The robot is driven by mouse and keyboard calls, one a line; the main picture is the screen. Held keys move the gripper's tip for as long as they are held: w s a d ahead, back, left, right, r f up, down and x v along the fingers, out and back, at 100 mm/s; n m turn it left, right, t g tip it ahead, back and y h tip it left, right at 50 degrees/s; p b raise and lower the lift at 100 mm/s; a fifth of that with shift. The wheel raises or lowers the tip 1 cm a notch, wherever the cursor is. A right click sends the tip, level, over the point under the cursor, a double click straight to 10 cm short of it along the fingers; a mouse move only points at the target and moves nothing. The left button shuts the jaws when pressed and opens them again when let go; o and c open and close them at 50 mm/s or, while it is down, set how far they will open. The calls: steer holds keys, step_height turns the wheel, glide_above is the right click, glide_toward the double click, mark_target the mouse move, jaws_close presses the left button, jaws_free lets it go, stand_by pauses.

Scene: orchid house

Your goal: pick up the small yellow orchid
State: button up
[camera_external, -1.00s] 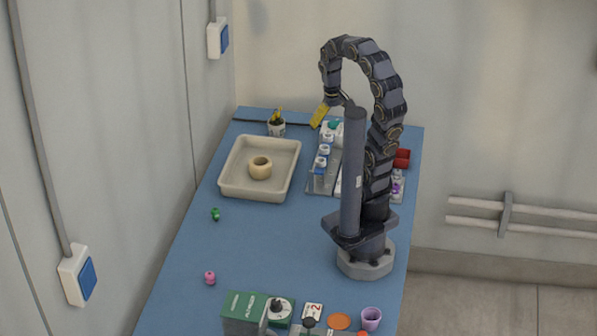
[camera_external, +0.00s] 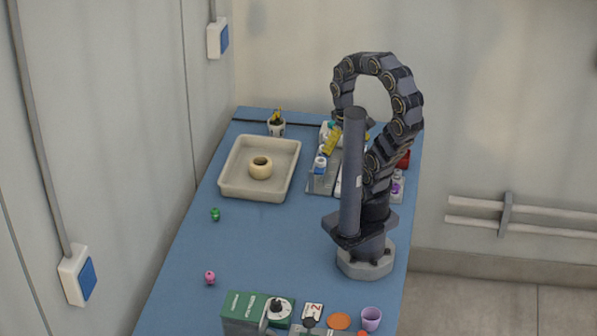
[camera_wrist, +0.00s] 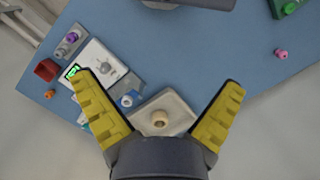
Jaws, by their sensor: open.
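I cannot make out a small yellow orchid for certain in either view. A small white pot (camera_external: 276,128) at the far left corner of the table holds something dark and yellow (camera_external: 277,115), too small to identify. My gripper (camera_wrist: 157,82) is open and empty, its two yellow fingers spread wide above the table. In the external view one yellow finger (camera_external: 331,144) shows over the rack area, and my column hides part of the gripper. The wrist view shows a pink flower-like piece (camera_wrist: 281,53) and an orange one (camera_wrist: 50,94).
A cream tray (camera_external: 230,188) holds a beige ring-shaped piece (camera_external: 260,167). A rack (camera_external: 318,184) with bottles stands to its right. A green piece (camera_external: 215,214) and a pink piece (camera_external: 210,278) lie apart. A green box (camera_external: 243,312) and purple cup (camera_external: 371,318) are in front. The table's middle is clear.

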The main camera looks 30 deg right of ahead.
steer(key=n+t+y, duration=0.1)
steer(key=n+t, duration=0.1)
steer(key=t, duration=0.6)
glide_above(276, 128)
steer(key=s+d, duration=0.2)
steer(key=f, duration=2.2)
steer(key=shift+w+f, duration=0.15)
steer(key=shift+w, duration=0.05)
steer(key=shift+w+d+f, duration=0.1)
steer(key=shift+w+f, duration=0.2)
steer(key=shift+f, duration=0.2)
steer(key=shift+x, duration=3.45)
steer(key=c, duration=1.2)
